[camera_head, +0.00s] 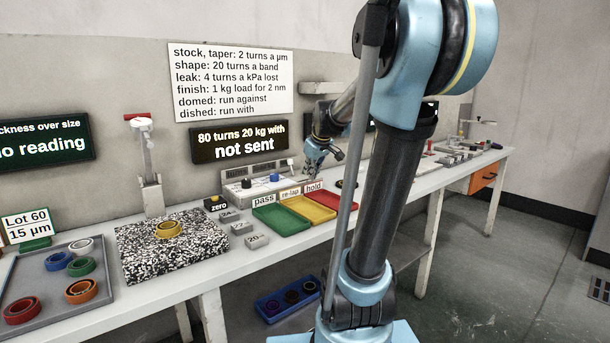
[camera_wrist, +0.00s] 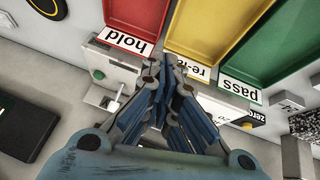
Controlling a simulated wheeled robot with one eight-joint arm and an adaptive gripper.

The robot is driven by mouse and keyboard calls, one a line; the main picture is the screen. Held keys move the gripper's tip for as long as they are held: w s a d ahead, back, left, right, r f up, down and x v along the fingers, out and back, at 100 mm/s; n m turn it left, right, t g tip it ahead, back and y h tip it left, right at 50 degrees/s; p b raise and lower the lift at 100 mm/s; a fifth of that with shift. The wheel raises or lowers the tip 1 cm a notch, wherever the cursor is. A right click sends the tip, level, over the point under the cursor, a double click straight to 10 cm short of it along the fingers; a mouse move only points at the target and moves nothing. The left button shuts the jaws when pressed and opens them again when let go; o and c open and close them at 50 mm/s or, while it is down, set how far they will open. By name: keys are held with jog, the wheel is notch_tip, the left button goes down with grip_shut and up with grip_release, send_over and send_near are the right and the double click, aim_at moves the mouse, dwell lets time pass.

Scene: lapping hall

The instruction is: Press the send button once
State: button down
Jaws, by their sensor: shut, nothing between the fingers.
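No send label is readable, so I cannot tell if this is the send button. My gripper (camera_head: 314,165) is near the right end of the box in the head view. In the wrist view my gripper (camera_wrist: 163,67) is shut and empty, to the right of the green button. Its fingers hide part of the box. A display (camera_head: 239,142) reads "80 turns 20 kg with not sent".
The green pass tray (camera_head: 281,221), yellow re-lap tray (camera_head: 312,209) and red hold tray (camera_head: 327,198) lie in front of the box. A speckled plate (camera_head: 135,256) bears a yellow ring (camera_head: 168,230). Small weights (camera_head: 257,241) stand left of the trays.

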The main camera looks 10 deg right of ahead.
jog(key=w+r+n+t, duration=0.1)
jog(key=w+r+n, duration=0.1)
jog(key=w, duration=1.1)
jog(key=w+r+n+t, duration=0.2)
jog(key=w+r, duration=0.1)
jog(key=w, duration=0.9)
jog(key=shift+w+d+n+y, duration=0.3)
jog(key=shift+w+d+y, duration=0.1)
jog(key=shift+f, duration=4.3)
jog(key=shift+s+f, duration=0.1)
jog(key=shift+f, duration=0.75)
jog(key=shift+r, duration=0.9)
jog(key=shift+r, duration=2.55)
